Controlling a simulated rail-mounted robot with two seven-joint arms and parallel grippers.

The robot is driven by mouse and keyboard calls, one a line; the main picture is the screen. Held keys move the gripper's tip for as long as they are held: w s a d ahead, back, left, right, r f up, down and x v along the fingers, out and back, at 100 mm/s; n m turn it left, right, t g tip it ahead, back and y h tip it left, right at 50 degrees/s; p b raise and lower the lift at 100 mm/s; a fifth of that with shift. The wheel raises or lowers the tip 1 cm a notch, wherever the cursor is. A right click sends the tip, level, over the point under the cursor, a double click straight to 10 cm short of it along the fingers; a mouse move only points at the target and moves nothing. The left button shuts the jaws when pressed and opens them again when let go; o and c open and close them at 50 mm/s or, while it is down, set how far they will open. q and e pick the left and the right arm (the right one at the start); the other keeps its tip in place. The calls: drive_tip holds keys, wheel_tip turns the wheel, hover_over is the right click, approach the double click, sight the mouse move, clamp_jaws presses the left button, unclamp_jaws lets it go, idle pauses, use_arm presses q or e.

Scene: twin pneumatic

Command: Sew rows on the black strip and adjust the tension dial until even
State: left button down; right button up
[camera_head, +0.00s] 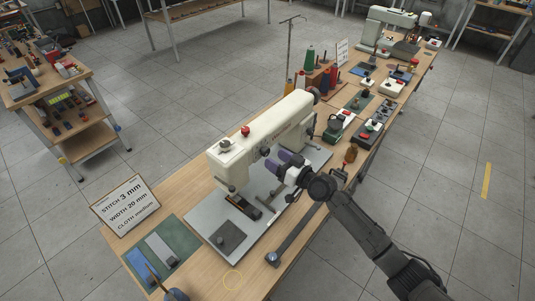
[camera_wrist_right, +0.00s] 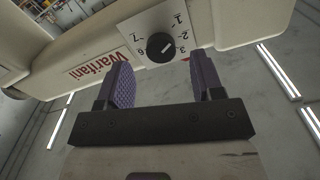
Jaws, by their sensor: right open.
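The cream sewing machine (camera_head: 270,128) stands on a grey base plate (camera_head: 203,222) on the long wooden bench. A dark strip (camera_head: 245,207) lies under its needle end; I cannot tell for sure that it is the black strip, nor whether it has stitches. The black tension dial (camera_wrist_right: 160,46) sits on a white numbered plate on the machine, in the right wrist view. My right gripper (camera_head: 286,162) is open and empty beside the machine's arm. In the wrist view, its purple fingers (camera_wrist_right: 158,82) stand apart, short of the dial.
A sign (camera_head: 125,205) reads stitch 3 mm, width 20 mm, cloth medium. A green mat (camera_head: 180,240) with blue and grey pieces lies at the bench's near left. A dark square block (camera_head: 229,238) sits on the base plate. Thread cones (camera_head: 309,60) stand behind the machine.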

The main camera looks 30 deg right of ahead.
sight(267, 154)
drive_tip(key=shift+x, duration=2.1)
drive_tip(key=shift+c, duration=1.4)
drive_tip(key=c, duration=0.6)
drive_tip(key=shift+c, duration=0.2)
